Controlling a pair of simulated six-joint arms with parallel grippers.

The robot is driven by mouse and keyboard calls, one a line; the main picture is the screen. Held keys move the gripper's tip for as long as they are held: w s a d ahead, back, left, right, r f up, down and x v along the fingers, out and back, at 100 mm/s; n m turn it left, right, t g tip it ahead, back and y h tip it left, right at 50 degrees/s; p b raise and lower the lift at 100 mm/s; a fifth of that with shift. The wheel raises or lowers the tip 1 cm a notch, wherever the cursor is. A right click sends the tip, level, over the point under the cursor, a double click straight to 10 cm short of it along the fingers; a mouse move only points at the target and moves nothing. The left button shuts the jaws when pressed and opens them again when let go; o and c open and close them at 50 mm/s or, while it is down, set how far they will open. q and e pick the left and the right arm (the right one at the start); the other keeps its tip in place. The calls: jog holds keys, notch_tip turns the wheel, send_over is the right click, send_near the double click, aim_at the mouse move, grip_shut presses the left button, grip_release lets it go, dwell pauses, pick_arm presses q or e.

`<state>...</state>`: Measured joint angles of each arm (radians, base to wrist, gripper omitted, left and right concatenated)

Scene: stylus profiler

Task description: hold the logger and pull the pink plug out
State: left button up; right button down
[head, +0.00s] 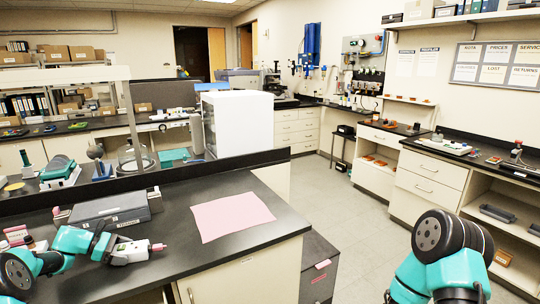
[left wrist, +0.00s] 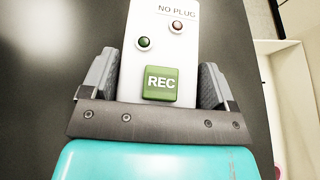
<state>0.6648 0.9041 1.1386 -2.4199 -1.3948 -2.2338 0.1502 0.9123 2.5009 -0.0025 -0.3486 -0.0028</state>
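The logger (left wrist: 160,55) is a pale box with a green REC button, a green light, a red light and the words NO PLUG. I cannot tell whether the logger touches the bench. My right gripper is out of view.
A pink sheet (head: 232,215) lies on the bench to the right. A grey case (head: 110,208) stands behind the left gripper, with small pink and white boxes (head: 16,235) at the left. Bare bench (head: 215,255) lies in front of the sheet. My right arm is at lower right.

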pick_arm(q)
jog(key=c, duration=1.2)
jog(key=shift+c, duration=0.2)
dwell(0.4)
